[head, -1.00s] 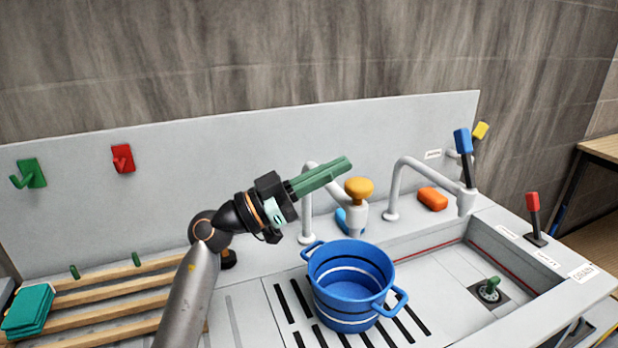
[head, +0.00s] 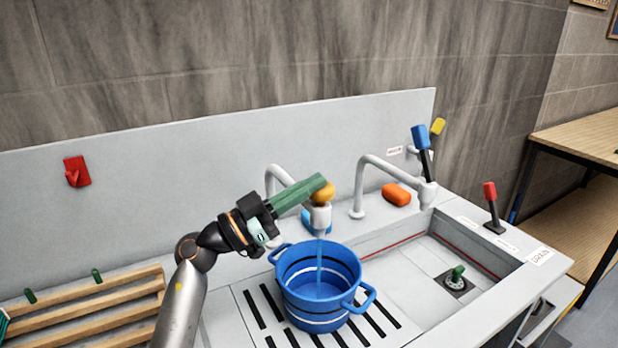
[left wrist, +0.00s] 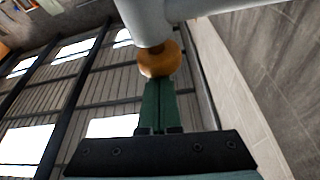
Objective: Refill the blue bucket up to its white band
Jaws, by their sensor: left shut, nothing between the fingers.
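The blue bucket (head: 318,302) stands upright on the slotted drainboard beside the sink. It has a white band and a dark band inside. A stream of water (head: 319,268) falls into it from the white faucet (head: 320,217). The water level inside is hard to tell. My left gripper (head: 322,184) has shut green fingers, empty, with their tips at the orange knob (head: 324,194) on top of the faucet. In the left wrist view the knob (left wrist: 160,60) is just beyond the fingertips; I cannot tell whether they touch. My right gripper is not in view.
The sink basin (head: 425,268) with a green plug (head: 456,274) lies right of the bucket. A second faucet has a blue lever (head: 420,137). An orange sponge (head: 396,194) lies behind the sink. A wooden rack (head: 90,305) is at left, and a red lever (head: 490,192) at right.

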